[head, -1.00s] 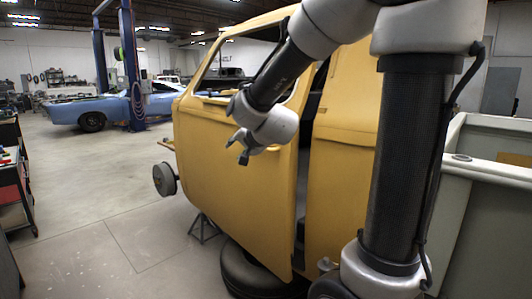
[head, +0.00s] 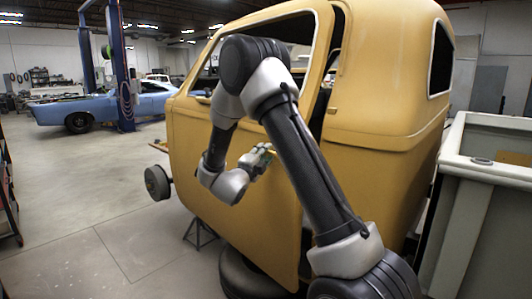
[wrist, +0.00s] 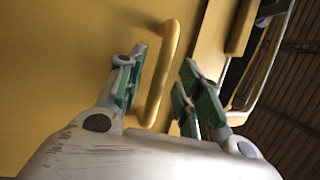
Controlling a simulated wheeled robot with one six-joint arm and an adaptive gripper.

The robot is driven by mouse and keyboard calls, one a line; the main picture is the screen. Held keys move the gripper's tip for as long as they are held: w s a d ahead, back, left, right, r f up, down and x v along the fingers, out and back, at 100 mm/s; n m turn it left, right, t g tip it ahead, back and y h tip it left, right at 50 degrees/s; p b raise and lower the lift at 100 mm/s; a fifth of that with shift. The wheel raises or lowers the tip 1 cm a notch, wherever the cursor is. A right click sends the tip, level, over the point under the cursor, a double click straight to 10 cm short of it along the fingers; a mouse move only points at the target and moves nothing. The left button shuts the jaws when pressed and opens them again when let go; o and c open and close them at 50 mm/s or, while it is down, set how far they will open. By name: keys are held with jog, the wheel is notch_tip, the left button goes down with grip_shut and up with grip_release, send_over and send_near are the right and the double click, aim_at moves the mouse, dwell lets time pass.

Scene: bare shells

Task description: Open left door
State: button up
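The left door (head: 215,160) is a yellow truck-cab door with an open window frame. A dark gap shows along its rear edge, so it stands slightly ajar. In the wrist view its yellow handle (wrist: 160,75) is a raised bar on the door panel (wrist: 70,70). My gripper (wrist: 164,60) is open, with green-padded fingers on either side of the handle. The handle lies between them, with visible space towards the right finger. In the head view my gripper (head: 264,157) is at the door's outer face, and my arm hides the handle.
The yellow cab body (head: 390,130) is behind the door on the right. A pale truck bed (head: 480,190) stands at the far right. A tyre (head: 245,275) lies under the door. Open floor (head: 90,235) is on the left, with a blue car (head: 75,110) beyond.

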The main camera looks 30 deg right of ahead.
jog(key=shift+x, duration=1.15)
grip_shut()
